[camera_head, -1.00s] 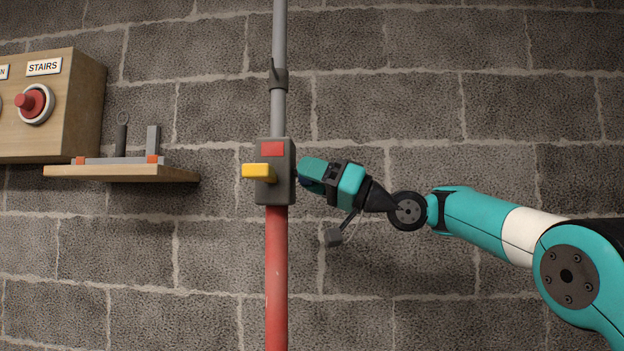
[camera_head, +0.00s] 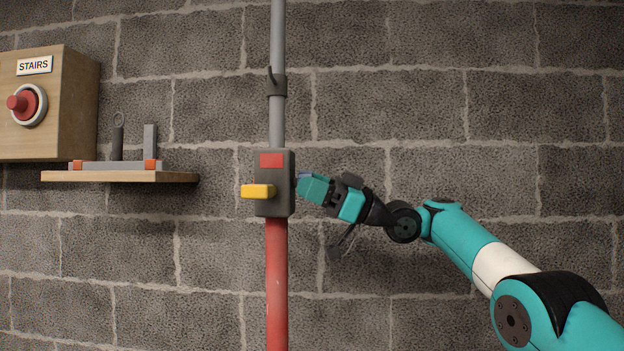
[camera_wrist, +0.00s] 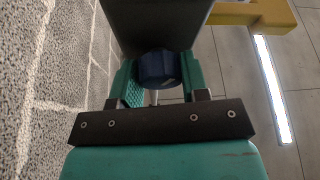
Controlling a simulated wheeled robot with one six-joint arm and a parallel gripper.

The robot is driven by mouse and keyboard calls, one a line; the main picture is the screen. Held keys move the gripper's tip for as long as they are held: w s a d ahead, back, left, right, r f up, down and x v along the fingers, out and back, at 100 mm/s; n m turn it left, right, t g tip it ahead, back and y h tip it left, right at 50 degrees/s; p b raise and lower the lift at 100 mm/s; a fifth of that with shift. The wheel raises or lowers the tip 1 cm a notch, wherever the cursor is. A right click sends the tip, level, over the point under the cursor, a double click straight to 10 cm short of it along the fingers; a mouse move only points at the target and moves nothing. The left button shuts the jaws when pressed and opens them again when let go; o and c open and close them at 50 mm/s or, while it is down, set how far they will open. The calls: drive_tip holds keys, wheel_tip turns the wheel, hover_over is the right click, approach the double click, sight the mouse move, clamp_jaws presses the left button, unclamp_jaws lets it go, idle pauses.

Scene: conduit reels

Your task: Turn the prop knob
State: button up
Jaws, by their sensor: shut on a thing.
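The prop is an upright pole with a dark grey housing (camera_head: 283,205) that carries a red label and a yellow lever (camera_head: 257,191). A red tube (camera_head: 277,290) is below it and a grey tube (camera_head: 278,40) above. The dark blue knob (camera_wrist: 157,68) sits on the housing; in the wrist view it is between my two teal fingers, with a thin light shaft showing behind it. My gripper (camera_head: 311,187) is at the housing's right side in the head view, shut on the knob. There the fingers largely hide the knob.
A wooden box (camera_head: 80,105) with a STAIRS label and a red button (camera_head: 20,103) is at the left. Below it, a wooden shelf (camera_head: 120,177) holds a grey rack with upright tools. A grey block wall stands behind. The space right of the pole holds only my arm.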

idle(0.3)
drive_tip(key=o, duration=0.9)
drive_tip(key=shift+b+v, duration=2.2)
drive_tip(key=shift+v, duration=1.6)
